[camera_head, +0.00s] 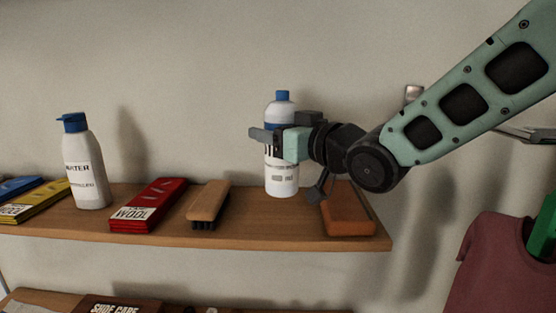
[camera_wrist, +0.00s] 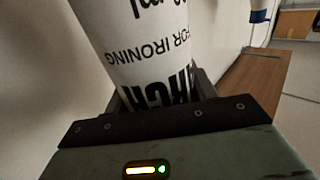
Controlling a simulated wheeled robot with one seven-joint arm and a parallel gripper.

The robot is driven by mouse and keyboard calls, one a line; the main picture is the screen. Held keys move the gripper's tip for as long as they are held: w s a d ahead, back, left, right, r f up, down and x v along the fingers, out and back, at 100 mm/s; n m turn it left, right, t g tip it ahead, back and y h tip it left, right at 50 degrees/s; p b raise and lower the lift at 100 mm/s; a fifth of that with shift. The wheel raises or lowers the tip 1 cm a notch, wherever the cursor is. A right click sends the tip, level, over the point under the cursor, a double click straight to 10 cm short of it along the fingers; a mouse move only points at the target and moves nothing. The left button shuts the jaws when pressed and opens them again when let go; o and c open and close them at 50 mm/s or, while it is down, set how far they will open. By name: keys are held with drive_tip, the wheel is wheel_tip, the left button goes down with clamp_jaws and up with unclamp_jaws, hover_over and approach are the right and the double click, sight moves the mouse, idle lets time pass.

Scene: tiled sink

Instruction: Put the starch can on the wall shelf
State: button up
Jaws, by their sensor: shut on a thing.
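The starch can (camera_head: 283,180) is white with a blue cap and stands upright at the wall shelf. Its label with "FOR IRONING" fills much of the wrist view (camera_wrist: 140,45). My gripper (camera_head: 268,139) comes from the right and is shut on the can's upper body, hiding part of it. The can's base appears at the top of the wooden wall shelf (camera_head: 250,228), between a brush and a brown block; I cannot tell whether it touches the wood.
On the shelf are a white bottle (camera_head: 88,170) with a blue top, a red wool packet (camera_head: 150,204), a wooden brush (camera_head: 208,203), a brown block (camera_head: 348,212) near the right end, and yellow and blue packets (camera_head: 38,202). A maroon shirt (camera_head: 505,265) hangs at right.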

wheel_tip(320, 180, down, 4)
drive_tip(key=shift+f+p, duration=0.2)
drive_tip(key=shift+p, duration=0.55)
drive_tip(key=shift+f, duration=0.1)
drive_tip(key=shift+f+b, duration=0.2)
drive_tip(key=shift+b, duration=0.1)
drive_tip(key=o, duration=1.3)
drive_tip(key=shift+s, duration=0.1)
drive_tip(key=shift+r, duration=0.1)
drive_tip(key=shift+r+p, duration=0.15)
drive_tip(key=shift+p, duration=0.2)
drive_tip(key=b+v, duration=0.5)
drive_tip(key=v, duration=0.7)
